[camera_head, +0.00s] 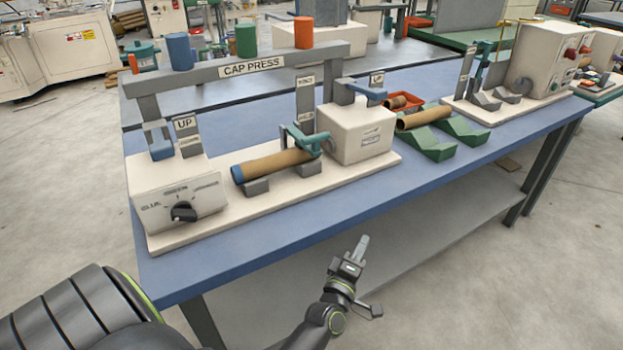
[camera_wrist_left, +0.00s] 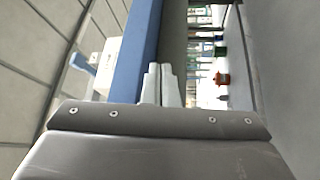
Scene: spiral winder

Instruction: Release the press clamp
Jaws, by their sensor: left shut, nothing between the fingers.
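The cap press (camera_head: 250,68) stands on the blue table with a cream base. A brown tube (camera_head: 270,165) lies across its grey cradles, with a blue cap at its left end. A teal clamp (camera_head: 305,140) sits over the tube's right end, beside the cream block (camera_head: 356,137). Blue levers stand by "UP" labels, one at the left (camera_head: 160,148) and one on the block (camera_head: 368,92). My left gripper (camera_head: 362,241) is shut and empty, in front of the table edge and well apart from the press. Its closed fingers show in the left wrist view (camera_wrist_left: 159,85). My right gripper is not in view.
The blue table (camera_head: 230,262) has a bare front strip and a lower shelf. A dial box (camera_head: 178,198) is at the press's left. Green cradles (camera_head: 432,145) with another tube, a red tray (camera_head: 401,102) and a second machine (camera_head: 545,60) stand to the right.

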